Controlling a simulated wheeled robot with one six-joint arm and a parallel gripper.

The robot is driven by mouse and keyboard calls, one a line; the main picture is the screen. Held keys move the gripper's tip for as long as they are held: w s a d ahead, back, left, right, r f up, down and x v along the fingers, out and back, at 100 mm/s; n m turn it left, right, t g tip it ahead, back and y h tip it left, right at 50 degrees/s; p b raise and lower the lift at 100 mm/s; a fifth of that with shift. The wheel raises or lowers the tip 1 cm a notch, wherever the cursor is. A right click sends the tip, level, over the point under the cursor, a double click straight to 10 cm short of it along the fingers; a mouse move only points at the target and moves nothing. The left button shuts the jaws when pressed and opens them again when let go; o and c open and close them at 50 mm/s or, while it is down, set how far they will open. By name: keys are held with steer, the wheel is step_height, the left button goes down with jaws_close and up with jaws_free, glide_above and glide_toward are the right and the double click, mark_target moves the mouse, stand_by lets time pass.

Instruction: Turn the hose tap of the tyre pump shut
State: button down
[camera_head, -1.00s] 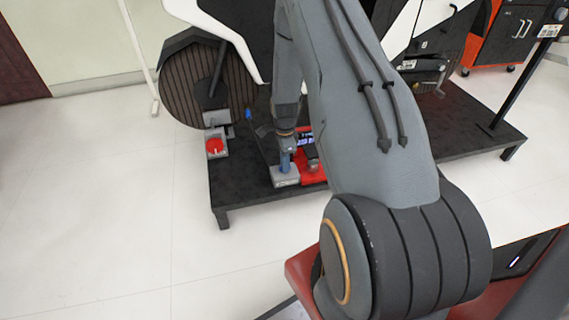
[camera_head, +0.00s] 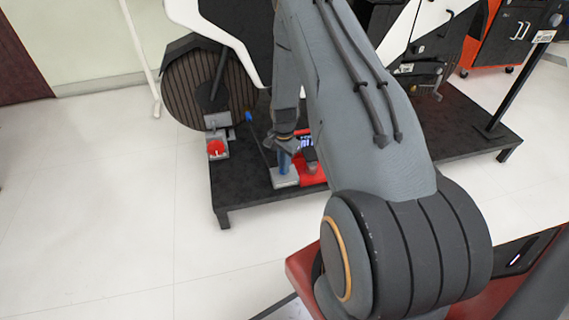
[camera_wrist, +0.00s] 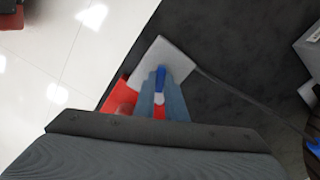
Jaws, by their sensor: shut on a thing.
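The tyre pump (camera_head: 314,172) is a red unit with a small lit display, low on the dark platform and partly hidden by my arm. At its left is a light grey block (camera_head: 285,182), which also shows in the wrist view (camera_wrist: 172,55). A blue tap lever (camera_wrist: 160,76) stands over this block. My gripper (camera_wrist: 160,96) is shut on the blue lever, its two grey-blue fingers on either side of it. In the head view my gripper (camera_head: 285,164) points down over the block. The fingers hide much of the lever, so its exact angle is hard to tell.
A dark hose (camera_wrist: 235,95) runs from the block across the platform (camera_head: 240,195). A red round button on a grey box (camera_head: 216,149) stands at the platform's left edge, near a large ribbed wheel (camera_head: 185,90). White floor is clear in front and left.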

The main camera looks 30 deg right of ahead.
steer(key=n+p, duration=0.2)
steer(key=n, duration=0.4)
steer(key=shift+r+n, duration=0.1)
steer(key=shift+n, duration=0.2)
steer(key=n+p, duration=0.2)
steer(key=n, duration=0.3)
steer(key=shift+n, duration=0.3)
steer(key=c, duration=1.8)
jaws_free()
step_height(320, 180, up, 8)
steer(key=shift+f+p, duration=0.2)
steer(key=shift+p, duration=0.6)
